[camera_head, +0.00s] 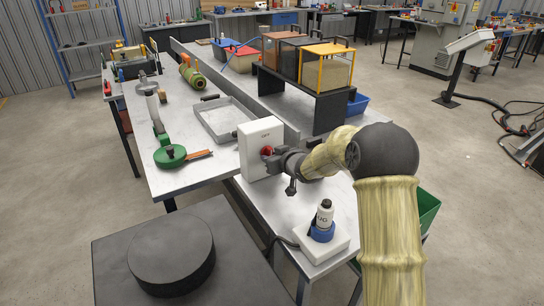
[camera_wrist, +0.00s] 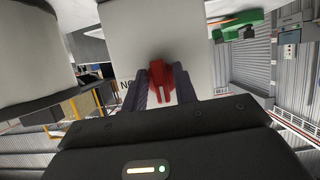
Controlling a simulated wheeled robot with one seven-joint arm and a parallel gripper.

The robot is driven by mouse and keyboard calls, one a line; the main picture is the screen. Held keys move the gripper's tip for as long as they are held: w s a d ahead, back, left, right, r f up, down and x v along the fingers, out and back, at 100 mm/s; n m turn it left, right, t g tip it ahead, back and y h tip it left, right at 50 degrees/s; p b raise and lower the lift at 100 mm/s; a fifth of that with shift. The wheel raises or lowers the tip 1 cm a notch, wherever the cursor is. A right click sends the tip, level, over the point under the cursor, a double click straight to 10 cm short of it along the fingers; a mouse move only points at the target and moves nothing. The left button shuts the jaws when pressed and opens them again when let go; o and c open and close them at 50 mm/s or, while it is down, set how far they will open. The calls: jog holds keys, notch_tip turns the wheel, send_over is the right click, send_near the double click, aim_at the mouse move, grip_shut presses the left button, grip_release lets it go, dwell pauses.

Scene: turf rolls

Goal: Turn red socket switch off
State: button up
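The red switch (camera_head: 267,151) is a rotary knob on the front face of a white box (camera_head: 260,133), which stands on the metal bench. My gripper (camera_head: 277,158) reaches this face from the right. In the wrist view the red knob (camera_wrist: 163,80) lies between the two dark fingers of my gripper (camera_wrist: 166,82), one on each side. Whether the fingers press on it is unclear. Dark lettering on the white box (camera_wrist: 120,40) is partly hidden by the left finger. The knob's exact turn is hard to read.
A white bottle in a blue holder (camera_head: 322,222) stands on a white base at the near bench end. A metal tray (camera_head: 222,137), a green round tool (camera_head: 171,156) and a green roll (camera_head: 192,78) lie left. A black rack (camera_head: 302,103) with crates stands behind the box.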

jog(key=shift+o, duration=0.5)
jog(key=shift+r, duration=0.25)
jog(key=v, duration=0.7)
jog(key=shift+s, duration=0.15)
jog(key=shift+d+r, duration=0.1)
